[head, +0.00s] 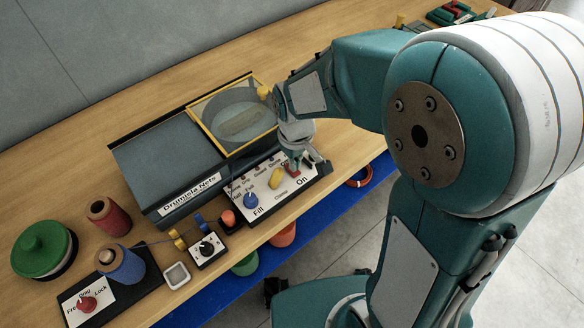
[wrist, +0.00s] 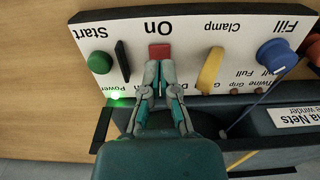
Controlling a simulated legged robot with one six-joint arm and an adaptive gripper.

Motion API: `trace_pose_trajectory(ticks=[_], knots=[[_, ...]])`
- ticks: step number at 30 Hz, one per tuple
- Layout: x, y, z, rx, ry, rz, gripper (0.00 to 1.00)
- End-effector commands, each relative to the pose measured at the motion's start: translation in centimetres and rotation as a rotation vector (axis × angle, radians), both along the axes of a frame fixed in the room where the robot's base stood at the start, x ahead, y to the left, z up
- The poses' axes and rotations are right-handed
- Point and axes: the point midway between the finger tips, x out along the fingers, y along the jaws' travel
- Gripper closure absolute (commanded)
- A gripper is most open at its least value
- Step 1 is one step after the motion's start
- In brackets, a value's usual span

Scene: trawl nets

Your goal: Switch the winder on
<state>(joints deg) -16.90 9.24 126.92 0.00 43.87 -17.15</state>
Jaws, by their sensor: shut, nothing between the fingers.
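The winder (head: 165,165) is a grey-blue machine with a yellow-framed clear lid and a white control panel (head: 262,207) at its front. In the wrist view the panel appears upside down. A red switch (wrist: 160,51) sits beside the printed word "On". My gripper (wrist: 160,66) is shut and empty, its fingertips right at the red switch; I cannot tell whether they touch it. The green lamp by "Power" (wrist: 117,101) glows. In the head view my gripper (head: 299,162) is over the panel's right part and hides some of it.
Near the switch are a yellow clamp lever (wrist: 210,70), a black upright piece (wrist: 122,61), a green start button (wrist: 100,62) and a blue fill knob (wrist: 277,56). Spools (head: 121,265), a green-lidded tub (head: 43,248) and a small dial box (head: 207,250) stand left on the wooden bench.

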Motion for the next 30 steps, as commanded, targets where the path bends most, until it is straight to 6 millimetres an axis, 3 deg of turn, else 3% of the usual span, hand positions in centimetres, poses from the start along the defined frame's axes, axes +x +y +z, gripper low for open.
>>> trace_pose_trajectory(ticks=[21,30], knots=[[0.0,0.0,4.9,0.001,-0.003,0.000,1.00],[0.0,0.0,5.4,0.000,0.000,0.000,1.00]])
